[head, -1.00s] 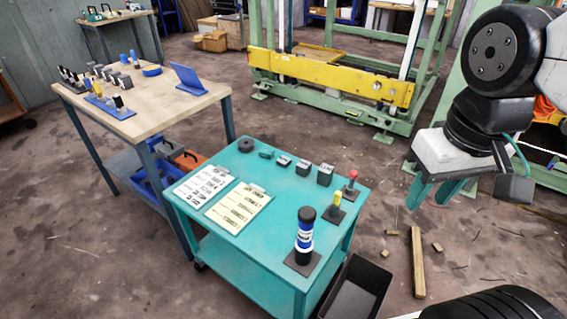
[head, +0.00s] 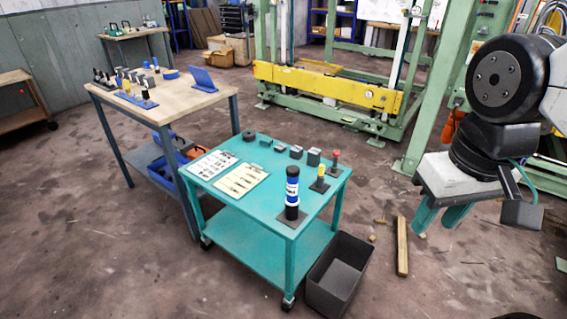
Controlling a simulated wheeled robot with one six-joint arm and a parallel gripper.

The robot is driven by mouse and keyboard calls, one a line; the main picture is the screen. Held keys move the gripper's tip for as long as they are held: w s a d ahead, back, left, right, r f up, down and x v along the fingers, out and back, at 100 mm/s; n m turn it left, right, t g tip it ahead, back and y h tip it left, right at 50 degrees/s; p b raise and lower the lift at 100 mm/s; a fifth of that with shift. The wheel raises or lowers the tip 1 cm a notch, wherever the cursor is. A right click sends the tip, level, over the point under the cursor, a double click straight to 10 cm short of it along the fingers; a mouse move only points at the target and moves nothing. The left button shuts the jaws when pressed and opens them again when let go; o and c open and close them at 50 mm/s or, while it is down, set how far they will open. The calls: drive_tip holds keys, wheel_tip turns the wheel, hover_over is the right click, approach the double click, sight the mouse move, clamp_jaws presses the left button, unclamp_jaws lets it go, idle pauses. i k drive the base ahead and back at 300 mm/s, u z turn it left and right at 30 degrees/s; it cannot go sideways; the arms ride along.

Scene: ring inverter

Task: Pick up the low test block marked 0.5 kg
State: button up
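A row of small blocks sits along the far edge of the teal cart (head: 262,214). From left to right they are a low teal-grey block (head: 265,143), a low dark block (head: 280,148), a grey block (head: 296,152) and a taller dark block (head: 313,157). Their markings are too small to read, so I cannot tell which is marked 0.5 kg. My gripper (head: 438,226) hangs at the right, beyond the cart's right side and apart from all the blocks. Its two teal fingers point down, spread apart, with nothing between them.
The cart also bears a dark round piece (head: 249,136), two sheets, a blue-black cylinder (head: 292,193), and yellow and red-topped pieces. A black bin (head: 337,272) and a wooden bar (head: 402,246) are on the floor. A wooden table (head: 165,93) stands left; a green-yellow frame stands behind.

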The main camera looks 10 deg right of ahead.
sight(280, 148)
drive_tip(key=k, duration=0.15)
drive_tip(key=u, duration=1.45)
drive_tip(key=i, duration=3.4)
drive_tip(key=z, duration=3.5)
